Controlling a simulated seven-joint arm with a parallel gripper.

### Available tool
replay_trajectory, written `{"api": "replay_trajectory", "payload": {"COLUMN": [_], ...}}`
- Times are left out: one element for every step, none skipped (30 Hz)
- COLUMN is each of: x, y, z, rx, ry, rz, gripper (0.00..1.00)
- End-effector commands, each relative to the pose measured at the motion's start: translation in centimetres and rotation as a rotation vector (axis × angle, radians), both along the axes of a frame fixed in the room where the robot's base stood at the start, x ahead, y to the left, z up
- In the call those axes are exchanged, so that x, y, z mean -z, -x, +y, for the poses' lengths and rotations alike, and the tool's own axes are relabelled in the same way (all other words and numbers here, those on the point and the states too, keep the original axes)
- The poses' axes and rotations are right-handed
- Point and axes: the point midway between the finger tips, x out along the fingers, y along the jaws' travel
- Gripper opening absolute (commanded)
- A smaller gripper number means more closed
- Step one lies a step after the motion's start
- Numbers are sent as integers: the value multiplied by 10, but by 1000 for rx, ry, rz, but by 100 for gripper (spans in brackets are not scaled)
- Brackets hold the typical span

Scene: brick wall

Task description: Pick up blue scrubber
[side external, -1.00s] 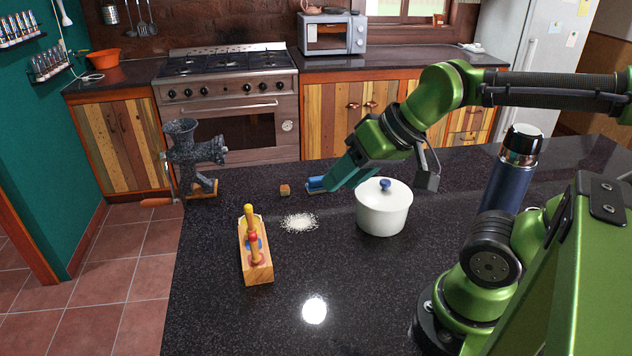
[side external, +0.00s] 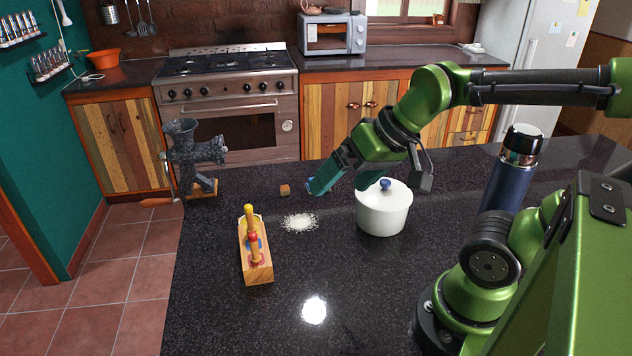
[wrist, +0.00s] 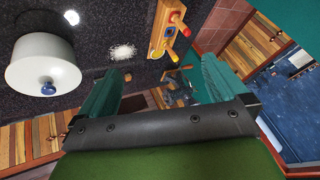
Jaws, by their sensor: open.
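The blue scrubber (side external: 311,184) lies on the dark counter left of the white pot, and only a sliver of blue shows beside my fingertips in the side view. My gripper (side external: 325,181) is open and reaches down over the scrubber's spot. In the wrist view, my gripper (wrist: 160,70) has its two teal fingers spread wide. I cannot make out the scrubber there, and I cannot tell whether the fingers straddle or touch it.
A white pot (side external: 383,212) with a blue-knobbed lid stands close right of my gripper. A small wooden cube (side external: 285,190), white grains (side external: 300,222), a wooden toy (side external: 255,258) and a grinder (side external: 190,155) are to the left. A flask (side external: 508,180) stands right. The front counter is clear.

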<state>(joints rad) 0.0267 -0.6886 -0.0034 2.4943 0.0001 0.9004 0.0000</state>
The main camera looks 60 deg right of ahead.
Motion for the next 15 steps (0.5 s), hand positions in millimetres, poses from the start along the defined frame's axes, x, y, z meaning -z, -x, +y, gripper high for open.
{"api": "replay_trajectory", "payload": {"x": [4, 4, 5, 5, 5, 6, 6, 7, 9, 11, 14, 18, 21, 25, 31], "y": [-9, -16, -27, -36, -45, -58, -67, -77, -89, -98, -107, -119, -128, -136, -146], "z": [-7, -12, -19, -26, -33, -43, -51, -60, -72, -81, -91, -105, -115, -126, -140], "rx": [24, 38, 61, 77, 92, 113, 128, 143, 160, 173, 186, 204, 216, 228, 244], "ry": [-2, -3, -5, -7, -6, -5, -6, -5, -3, -3, 0, 2, 5, 8, 11], "rz": [34, 52, 79, 101, 124, 153, 175, 197, 227, 250, 271, 301, 323, 347, 377], "gripper": [100, 100, 100, 100, 100, 100, 100, 100, 100, 100, 100, 100, 100, 100, 100]}}
